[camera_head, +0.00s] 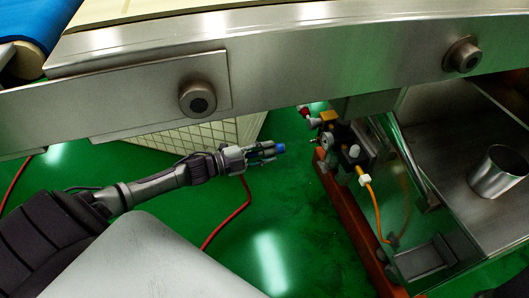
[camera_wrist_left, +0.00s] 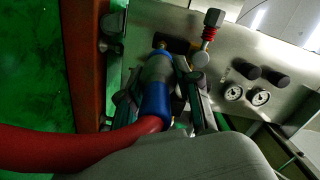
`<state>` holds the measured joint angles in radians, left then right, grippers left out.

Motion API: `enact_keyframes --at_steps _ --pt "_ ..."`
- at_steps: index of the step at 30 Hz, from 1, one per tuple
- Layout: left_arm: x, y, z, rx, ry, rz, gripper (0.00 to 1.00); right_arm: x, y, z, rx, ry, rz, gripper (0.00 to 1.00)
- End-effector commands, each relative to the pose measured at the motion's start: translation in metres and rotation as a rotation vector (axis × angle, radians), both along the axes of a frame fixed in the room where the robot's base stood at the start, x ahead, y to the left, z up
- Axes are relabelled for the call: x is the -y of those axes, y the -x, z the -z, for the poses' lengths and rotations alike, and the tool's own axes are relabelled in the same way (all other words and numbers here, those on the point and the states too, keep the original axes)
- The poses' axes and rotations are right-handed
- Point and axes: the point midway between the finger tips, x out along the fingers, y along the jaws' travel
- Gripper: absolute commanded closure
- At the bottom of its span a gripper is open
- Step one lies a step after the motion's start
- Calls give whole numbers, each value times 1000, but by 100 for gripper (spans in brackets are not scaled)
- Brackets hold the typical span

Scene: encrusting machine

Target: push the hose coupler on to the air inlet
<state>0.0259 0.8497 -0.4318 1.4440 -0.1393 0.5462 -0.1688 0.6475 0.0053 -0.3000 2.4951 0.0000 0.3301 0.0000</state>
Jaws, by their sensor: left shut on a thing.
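My left gripper (camera_head: 268,153) is shut on the hose coupler (camera_head: 281,148), which shows as a blue end between the fingers. In the left wrist view the coupler (camera_wrist_left: 156,95) has a blue sleeve and a grey metal body, with a finger on each side. The red hose (camera_head: 228,222) trails from it. The air inlet is hard to single out; it seems to be on the small valve and fitting group (camera_head: 328,130) at the machine's side. In the head view a gap of green floor separates the coupler from this group. My right gripper is not in view.
A steel beam (camera_head: 300,62) runs across above my left arm. An orange-red rail (camera_head: 345,205) lies below the fittings, with an orange hose (camera_head: 374,205) beside it. The wrist view shows a steel panel with gauges (camera_wrist_left: 233,93) and a red-ringed valve (camera_wrist_left: 209,35).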

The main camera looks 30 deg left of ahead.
Motion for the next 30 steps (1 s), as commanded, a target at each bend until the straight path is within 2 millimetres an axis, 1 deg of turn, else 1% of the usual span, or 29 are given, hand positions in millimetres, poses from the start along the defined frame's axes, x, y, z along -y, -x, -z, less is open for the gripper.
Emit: enact_keyframes --at_steps 9,19,30 --pt "15 -17 0 3 1 -1 100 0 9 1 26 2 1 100" --pt "30 -34 0 3 1 1 100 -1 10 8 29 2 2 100" --pt "44 -50 -1 2 0 -1 100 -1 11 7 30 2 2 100"
